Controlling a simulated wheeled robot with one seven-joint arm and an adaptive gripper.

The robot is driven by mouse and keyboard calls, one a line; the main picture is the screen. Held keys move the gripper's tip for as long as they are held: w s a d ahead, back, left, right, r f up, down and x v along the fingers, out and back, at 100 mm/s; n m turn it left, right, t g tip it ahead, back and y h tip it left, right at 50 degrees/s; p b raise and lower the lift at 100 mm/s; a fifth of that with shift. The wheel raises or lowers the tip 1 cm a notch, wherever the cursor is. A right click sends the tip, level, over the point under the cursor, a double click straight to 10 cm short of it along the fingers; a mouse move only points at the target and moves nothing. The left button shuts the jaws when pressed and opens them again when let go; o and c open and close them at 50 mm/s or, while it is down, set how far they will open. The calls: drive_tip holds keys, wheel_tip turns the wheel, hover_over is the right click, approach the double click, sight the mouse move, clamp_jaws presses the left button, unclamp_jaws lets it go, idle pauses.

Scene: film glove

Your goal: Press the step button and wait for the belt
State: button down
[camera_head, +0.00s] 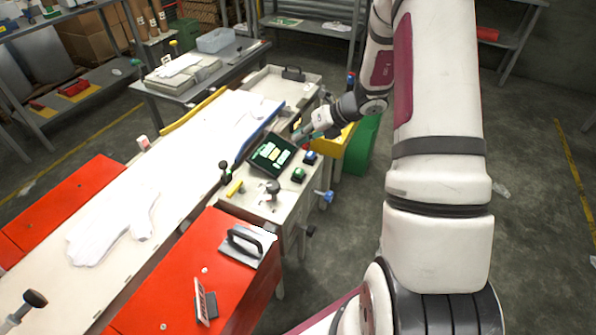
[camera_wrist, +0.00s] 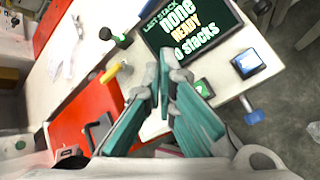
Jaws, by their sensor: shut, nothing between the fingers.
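My gripper (camera_head: 300,134) is shut and empty, above the far right side of the control panel, beside the screen. Its teal fingers come together in the wrist view (camera_wrist: 166,72). A green button (camera_head: 298,174) sits on a dark block right of the screen; it also shows in the wrist view (camera_wrist: 204,88), just right of the fingertips and apart from them. A blue-topped button (camera_head: 310,158) stands behind it, also in the wrist view (camera_wrist: 248,63). No label tells which is the step button. The belt (camera_head: 190,135) is pale and carries white gloves (camera_head: 112,228).
The screen (camera_wrist: 190,25) reads "LAST STACK none", "READY", "0 stacks". A dark-knobbed lever (camera_head: 225,168), a yellow handle (camera_head: 234,188) and a black knob (camera_head: 272,187) stand on the panel. A blue knob (camera_head: 325,196) sticks out at its right edge. Red covers (camera_head: 215,280) flank the belt.

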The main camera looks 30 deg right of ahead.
sight(300, 169)
drive_tip(key=shift+f, duration=0.1)
drive_tip(key=shift+f+b, duration=2.7)
drive_tip(key=shift+f, duration=1.6)
drive_tip(key=shift+f+b, duration=0.35)
drive_tip(key=shift+f, duration=0.05)
